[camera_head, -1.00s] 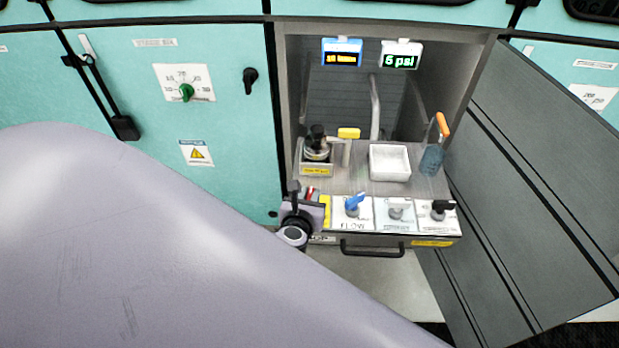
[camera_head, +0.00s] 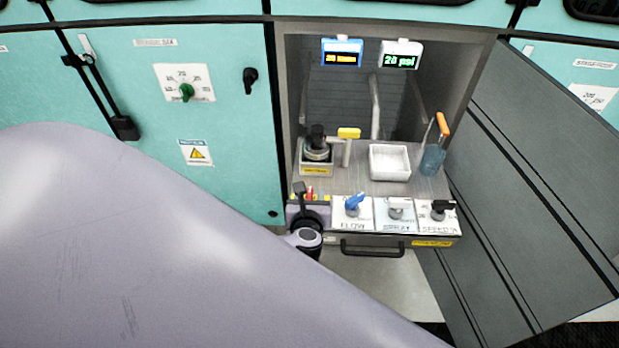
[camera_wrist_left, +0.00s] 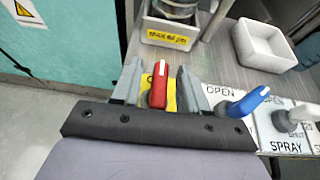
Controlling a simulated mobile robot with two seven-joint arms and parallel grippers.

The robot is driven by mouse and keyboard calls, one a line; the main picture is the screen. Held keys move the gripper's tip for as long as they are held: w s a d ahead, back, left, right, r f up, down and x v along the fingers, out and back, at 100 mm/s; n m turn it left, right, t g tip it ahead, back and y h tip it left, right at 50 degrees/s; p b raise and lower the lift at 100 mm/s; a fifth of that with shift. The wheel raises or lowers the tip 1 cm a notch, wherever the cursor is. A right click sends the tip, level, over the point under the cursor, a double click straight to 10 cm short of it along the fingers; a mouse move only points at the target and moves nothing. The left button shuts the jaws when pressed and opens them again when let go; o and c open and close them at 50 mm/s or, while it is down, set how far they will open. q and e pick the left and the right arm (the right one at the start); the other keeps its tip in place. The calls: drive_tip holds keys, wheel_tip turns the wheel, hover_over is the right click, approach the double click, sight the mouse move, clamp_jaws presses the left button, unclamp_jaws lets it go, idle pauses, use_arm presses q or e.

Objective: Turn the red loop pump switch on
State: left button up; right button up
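The red loop pump switch (camera_wrist_left: 158,84) stands on a yellow plate (camera_wrist_left: 171,97) in the left wrist view, its handle pointing toward the top of the picture. My left gripper (camera_wrist_left: 160,86) is open, with one grey finger on each side of the red handle and a narrow gap showing on both sides. In the head view my left gripper (camera_head: 309,198) is at the left end of the control panel and hides most of the switch. My right gripper is not in view. The white-framed display (camera_head: 400,56) reads about 28 psi.
To the right are the blue FLOW handle (camera_head: 354,202), the grey SPRAY knob (camera_head: 397,209) and the black SPEED knob (camera_head: 439,209). A white tray (camera_head: 390,177), a blue bottle (camera_head: 433,158) and a black-topped jar (camera_head: 317,146) stand behind. An open cabinet door (camera_head: 535,185) is at the right.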

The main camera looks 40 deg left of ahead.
use_arm(q)
drive_tip(key=v, duration=0.7)
idle(0.5)
drive_tip(key=shift+d, duration=0.1)
drive_tip(key=s+d+f+n+g+h, duration=0.3)
drive_tip(key=s+d+f+n+h, duration=0.4)
drive_tip(key=n, duration=0.5)
drive_tip(key=s+a+r+n+t+h, duration=0.1)
drive_tip(key=s+n, duration=0.4)
drive_tip(key=n, duration=1)
wheel_tip(320, 180, up, 3)
drive_tip(key=shift+s+f+t+h, duration=0.1)
drive_tip(key=shift+s+t+h, duration=0.1)
drive_tip(key=shift+t+h, duration=0.4)
